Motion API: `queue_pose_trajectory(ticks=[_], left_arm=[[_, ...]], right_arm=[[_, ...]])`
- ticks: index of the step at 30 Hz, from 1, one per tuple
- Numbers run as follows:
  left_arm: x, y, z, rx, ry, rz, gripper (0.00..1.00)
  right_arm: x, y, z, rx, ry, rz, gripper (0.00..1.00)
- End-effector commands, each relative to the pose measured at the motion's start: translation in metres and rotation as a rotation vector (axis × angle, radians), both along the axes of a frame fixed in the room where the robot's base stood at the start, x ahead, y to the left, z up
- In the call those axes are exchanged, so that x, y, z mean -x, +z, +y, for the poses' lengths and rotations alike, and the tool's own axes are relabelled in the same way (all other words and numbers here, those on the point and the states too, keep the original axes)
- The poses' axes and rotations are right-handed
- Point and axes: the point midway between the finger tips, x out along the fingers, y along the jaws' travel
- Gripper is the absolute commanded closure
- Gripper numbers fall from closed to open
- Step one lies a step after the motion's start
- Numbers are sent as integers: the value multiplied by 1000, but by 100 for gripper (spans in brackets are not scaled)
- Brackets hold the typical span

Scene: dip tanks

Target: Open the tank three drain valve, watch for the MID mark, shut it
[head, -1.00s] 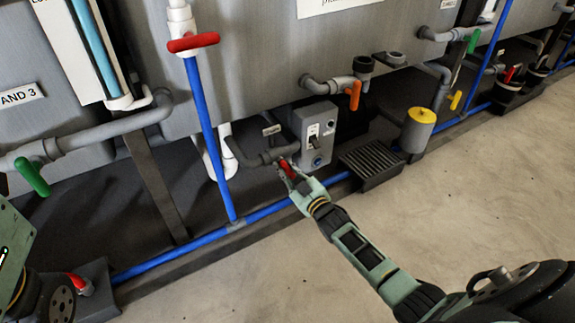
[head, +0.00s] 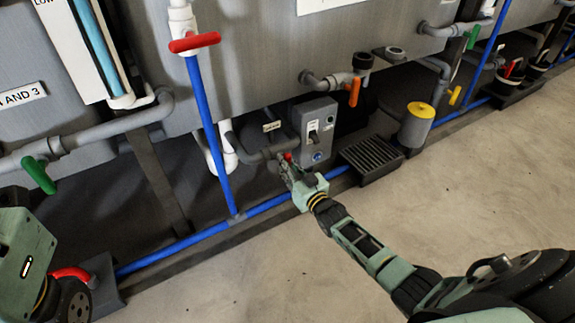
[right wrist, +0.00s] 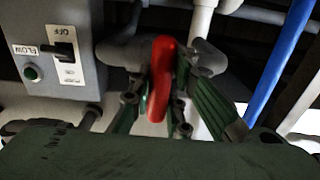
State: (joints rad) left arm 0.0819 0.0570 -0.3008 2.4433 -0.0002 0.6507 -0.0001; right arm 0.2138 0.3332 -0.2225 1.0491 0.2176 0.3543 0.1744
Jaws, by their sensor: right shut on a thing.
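A red valve handle (head: 287,157) sits on a grey pipe (head: 250,157) low beneath the grey tank, left of a grey switch box. My right gripper (head: 290,171) is at this handle. In the right wrist view the red handle (right wrist: 160,78) stands upright in the picture between the green fingers of my right gripper (right wrist: 158,95), which are shut on it. A sight tube (head: 92,45) on a white board hangs at the upper left; no MID mark is readable. My left gripper's fingers are out of view.
The switch box (head: 316,132) has a lever switch; OFF and FLOW labels show beside it in the right wrist view (right wrist: 62,50). A blue pipe (head: 205,110), a floor grate (head: 371,158) and a yellow-topped cylinder (head: 417,125) are nearby. The floor at right is clear.

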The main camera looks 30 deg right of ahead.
Motion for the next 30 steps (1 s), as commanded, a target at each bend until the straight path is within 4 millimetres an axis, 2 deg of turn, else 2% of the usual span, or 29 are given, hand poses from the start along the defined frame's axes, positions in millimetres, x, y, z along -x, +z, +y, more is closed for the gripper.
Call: queue_pose_trajectory(ticks=[8,9,15,25,30], left_arm=[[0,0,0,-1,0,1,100],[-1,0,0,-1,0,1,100],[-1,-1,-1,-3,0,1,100],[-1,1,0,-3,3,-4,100],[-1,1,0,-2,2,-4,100]], right_arm=[[0,-1,0,-10,-2,3,100],[0,-1,0,-10,-2,3,81],[0,-1,0,-7,-1,3,64],[1,0,0,-5,-1,1,64],[16,-2,-1,-5,0,3,64]])
